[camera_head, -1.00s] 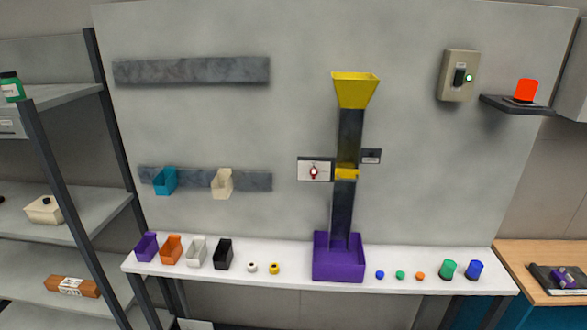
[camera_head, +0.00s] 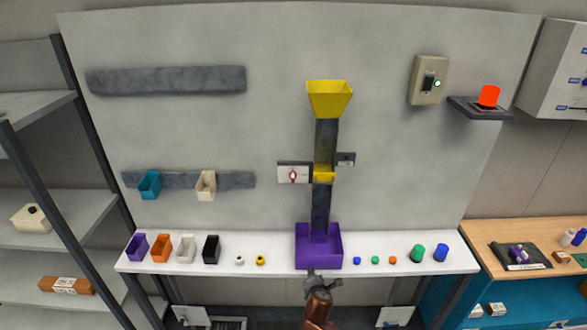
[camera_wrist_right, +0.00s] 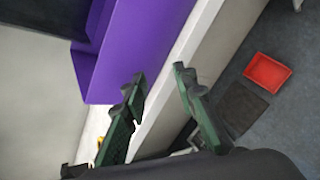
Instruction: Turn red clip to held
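The red clip (camera_head: 293,176) is a small red piece on a white plate (camera_head: 286,165), fixed to the wall panel at the left of the dark chute (camera_head: 325,140). It is too small to tell its setting. My right gripper (camera_head: 318,278) is at the bottom middle of the head view, in front of the purple bin (camera_head: 335,262), well below the clip. In the right wrist view the right gripper's fingers (camera_wrist_right: 158,85) are apart with nothing between them, near the purple bin (camera_wrist_right: 140,45) and the white shelf edge. My left gripper is not in view.
A yellow funnel (camera_head: 330,98) tops the chute. The white shelf (camera_head: 190,268) carries small bins at left and several balls and cylinders at right. A switch box (camera_head: 428,80) and a red lamp (camera_head: 489,96) are at upper right.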

